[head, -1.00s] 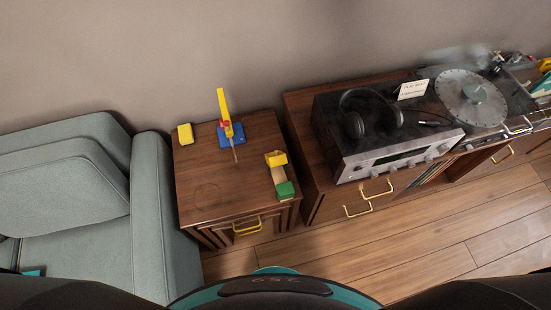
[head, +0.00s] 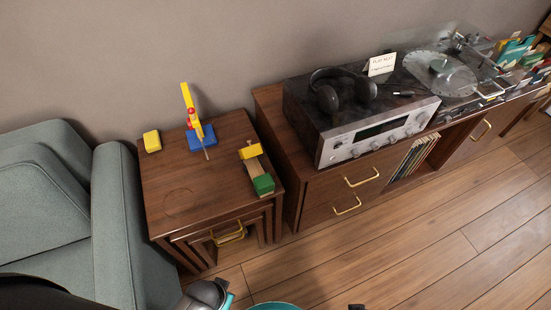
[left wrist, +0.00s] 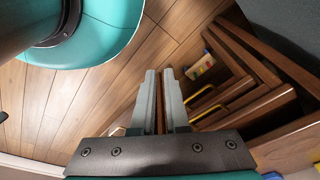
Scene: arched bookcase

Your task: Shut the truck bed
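A small wooden toy truck (head: 254,165) lies near the right side of the dark side table. It has a yellow block at its far end, a green block at its near end and a tan wooden section between them. The bed's exact position is too small to tell. My left gripper (left wrist: 160,73) shows in the left wrist view. Its two grey fingers are a little apart, with a narrow empty gap. It is below and in front of the side table, away from the truck. My right gripper cannot be made out.
The side table (head: 205,214) also holds a blue-based toy with a yellow arm (head: 190,110) and a yellow block (head: 152,141). A grey-green armchair (head: 117,200) stands at left, a cabinet with an amplifier (head: 375,138) at right. Wooden floor (head: 370,250) is clear in front.

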